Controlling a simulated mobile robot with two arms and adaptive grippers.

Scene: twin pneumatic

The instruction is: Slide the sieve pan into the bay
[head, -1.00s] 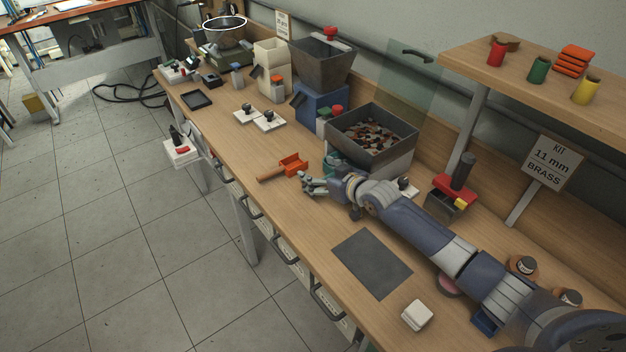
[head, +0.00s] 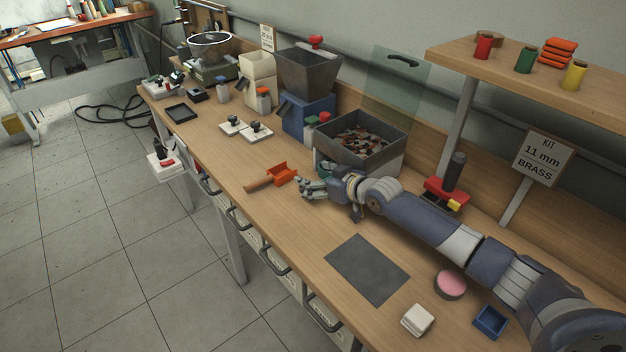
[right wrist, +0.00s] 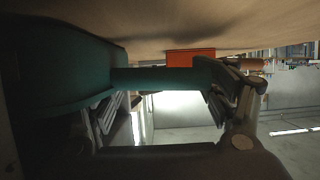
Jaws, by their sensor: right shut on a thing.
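My right gripper (head: 308,190) is low over the bench, beside the front left corner of the grey bin (head: 362,160). In the right wrist view it is shut on the narrow bar of a teal part, which I take to be the sieve pan (right wrist: 62,68). The pan's broad rounded body fills the left of that view. In the head view the hand and forearm hide most of the pan. The bin holds mixed small pieces and stands on a pale base; I cannot make out the bay opening there. My left gripper is not in view.
An orange scoop (head: 281,176) with a wooden handle lies just left of my right gripper. A grey mat (head: 367,269), a white block (head: 417,320), a pink pad (head: 450,284) and a blue tray (head: 490,321) lie in front of the arm. A shelf (head: 530,85) overhangs the right side.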

